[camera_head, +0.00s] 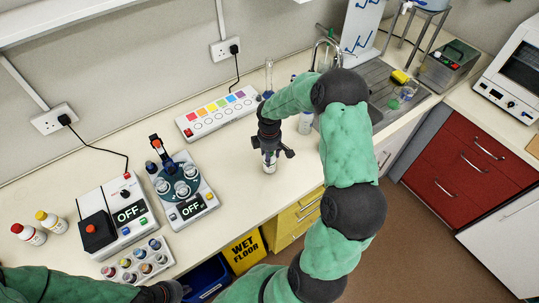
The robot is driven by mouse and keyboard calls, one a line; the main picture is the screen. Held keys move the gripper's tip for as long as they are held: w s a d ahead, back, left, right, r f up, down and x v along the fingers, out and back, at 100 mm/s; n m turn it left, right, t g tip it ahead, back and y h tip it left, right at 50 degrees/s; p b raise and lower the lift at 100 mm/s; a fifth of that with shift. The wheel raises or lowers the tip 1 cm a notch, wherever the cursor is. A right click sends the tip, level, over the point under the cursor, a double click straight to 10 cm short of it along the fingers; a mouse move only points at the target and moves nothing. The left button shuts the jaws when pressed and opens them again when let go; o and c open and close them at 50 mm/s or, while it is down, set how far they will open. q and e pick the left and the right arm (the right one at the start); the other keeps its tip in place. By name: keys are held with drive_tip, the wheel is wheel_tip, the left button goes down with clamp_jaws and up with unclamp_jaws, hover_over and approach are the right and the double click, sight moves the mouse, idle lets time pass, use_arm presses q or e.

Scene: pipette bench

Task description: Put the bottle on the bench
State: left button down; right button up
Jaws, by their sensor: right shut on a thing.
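My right gripper (270,153) points down over the front part of the bench (237,165), right of the middle of the picture. It is shut on a small bottle (269,166), pale with dark parts, held upright. The gripper hides the bottle's upper part. The bottle's base is at or very near the bench top; I cannot tell whether it touches. My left gripper (178,290) is at the bottom edge, in front of the bench, small and dark, and its fingers are not clear.
A colour-strip panel (218,112) lies behind. A device with vials (183,190), an OFF-display box (117,213) and a vial rack (138,262) stand left, with red-capped (28,234) and yellow-capped (52,221) bottles. A white bottle (305,123) and sink (385,90) are right.

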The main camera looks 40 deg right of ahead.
drive_tip(key=shift+f, duration=0.1)
drive_tip(key=o, duration=1.3)
wheel_tip(320, 180, up, 12)
drive_tip(key=shift+r+p, duration=0.1)
drive_tip(key=shift+p, duration=0.25)
